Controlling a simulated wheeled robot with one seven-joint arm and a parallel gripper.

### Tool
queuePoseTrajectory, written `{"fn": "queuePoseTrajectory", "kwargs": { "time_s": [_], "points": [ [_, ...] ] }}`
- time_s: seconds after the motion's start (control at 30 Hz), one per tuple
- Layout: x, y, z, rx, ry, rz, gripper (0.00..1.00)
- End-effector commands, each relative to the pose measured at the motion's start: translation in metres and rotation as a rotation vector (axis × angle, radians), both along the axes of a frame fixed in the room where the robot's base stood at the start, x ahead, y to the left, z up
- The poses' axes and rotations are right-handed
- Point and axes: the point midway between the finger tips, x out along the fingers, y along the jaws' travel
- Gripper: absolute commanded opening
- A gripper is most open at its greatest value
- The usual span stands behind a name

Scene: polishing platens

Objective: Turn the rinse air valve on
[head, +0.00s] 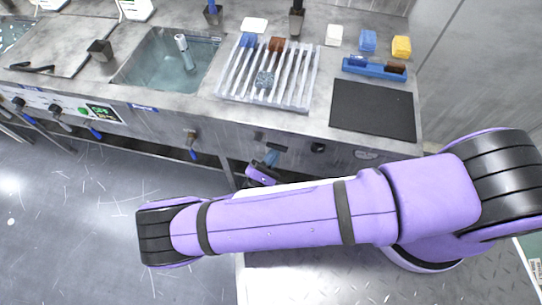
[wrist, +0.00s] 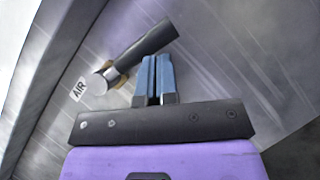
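The air valve shows in the wrist view as a black lever handle (wrist: 146,46) on a round metal hub (wrist: 101,84). The handle slants up to the right from the hub. A white label reading AIR (wrist: 78,90) is on the panel left of the hub. My gripper (wrist: 156,60) has its blue fingers together, with nothing seen between them. Its fingertips are just below the middle of the handle; I cannot tell whether they touch it. In the head view my gripper (head: 271,157) is low at the bench front, partly hidden by my arm, and the valve is hard to make out.
A sink (head: 165,75) with water, a ribbed white tray (head: 301,92) and a black mat (head: 373,125) are on the bench top. A blue-handled valve (head: 192,145) and several others are on the front panel to the left. The floor at left is clear.

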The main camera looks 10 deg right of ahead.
Motion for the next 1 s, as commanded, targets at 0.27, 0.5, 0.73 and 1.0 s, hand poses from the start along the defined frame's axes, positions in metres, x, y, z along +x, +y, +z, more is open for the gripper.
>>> {"fn": "queuePoseTrajectory", "kwargs": {
  "time_s": [0.27,0.5,0.73,1.0],
  "points": [
    [-0.001,-0.003,0.004,-0.001,0.000,-0.001,0.00],
    [-0.001,-0.003,0.005,0.000,0.000,0.000,0.00],
    [-0.001,-0.003,0.005,0.000,0.000,0.000,0.00],
    [-0.010,0.007,-0.002,0.002,0.000,0.002,0.00]
  ]
}}
